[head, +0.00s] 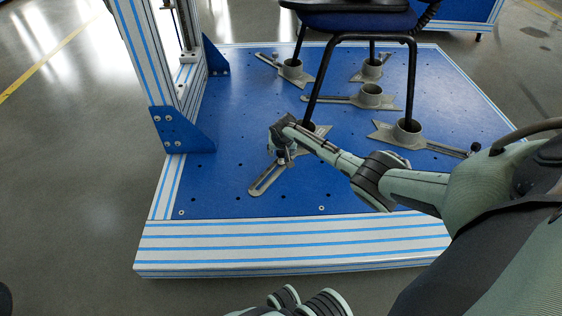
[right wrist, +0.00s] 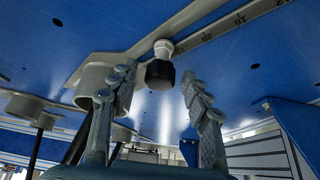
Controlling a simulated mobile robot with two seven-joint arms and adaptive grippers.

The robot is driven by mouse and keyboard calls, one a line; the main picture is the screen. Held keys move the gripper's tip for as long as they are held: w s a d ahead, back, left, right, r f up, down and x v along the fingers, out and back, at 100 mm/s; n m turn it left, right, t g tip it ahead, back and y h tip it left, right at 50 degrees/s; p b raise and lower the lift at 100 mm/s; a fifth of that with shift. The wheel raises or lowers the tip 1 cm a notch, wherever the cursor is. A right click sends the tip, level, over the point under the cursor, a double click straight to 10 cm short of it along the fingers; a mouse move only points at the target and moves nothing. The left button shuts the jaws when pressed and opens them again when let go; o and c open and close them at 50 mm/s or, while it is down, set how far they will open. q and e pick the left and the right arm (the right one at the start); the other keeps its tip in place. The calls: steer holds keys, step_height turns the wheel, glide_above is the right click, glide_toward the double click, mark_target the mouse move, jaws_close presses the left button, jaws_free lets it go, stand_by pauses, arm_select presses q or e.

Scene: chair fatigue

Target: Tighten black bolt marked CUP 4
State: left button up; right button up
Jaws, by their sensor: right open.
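A black-capped bolt (right wrist: 159,74) with a pale collar shows in the right wrist view, at the slotted bar of a grey cup bracket (right wrist: 110,68). My right gripper (right wrist: 160,88) is open, with one finger on each side of the bolt and visible gaps between. In the head view my right gripper (head: 281,138) is over the front-left cup bracket, whose slotted arm (head: 268,180) reaches toward the front left. The gripper largely hides the bolt and part of the cup there. No CUP 4 marking is readable.
A chair (head: 358,20) stands with its black legs at the grey cups on the blue platform (head: 225,185). Other cup brackets (head: 370,95) lie around. A striped upright post (head: 150,60) with a blue brace (head: 180,130) stands at left. The platform's front-left surface is clear.

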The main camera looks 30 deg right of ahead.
steer(key=shift+w+d+f, duration=0.1)
steer(key=shift+w+f, duration=0.1)
steer(key=shift+f, duration=0.15)
steer(key=shift+s+d+n, duration=0.1)
steer(key=shift+n, duration=0.5)
steer(key=shift+d+n+y, duration=0.1)
steer(key=shift+n+y, duration=0.4)
steer(key=shift+n, duration=0.1)
steer(key=shift+n+t+y, duration=0.3)
steer(key=shift+n+y, duration=0.1)
steer(key=shift+n, duration=0.5)
steer(key=n+y, duration=0.2)
steer(key=n, duration=0.2)
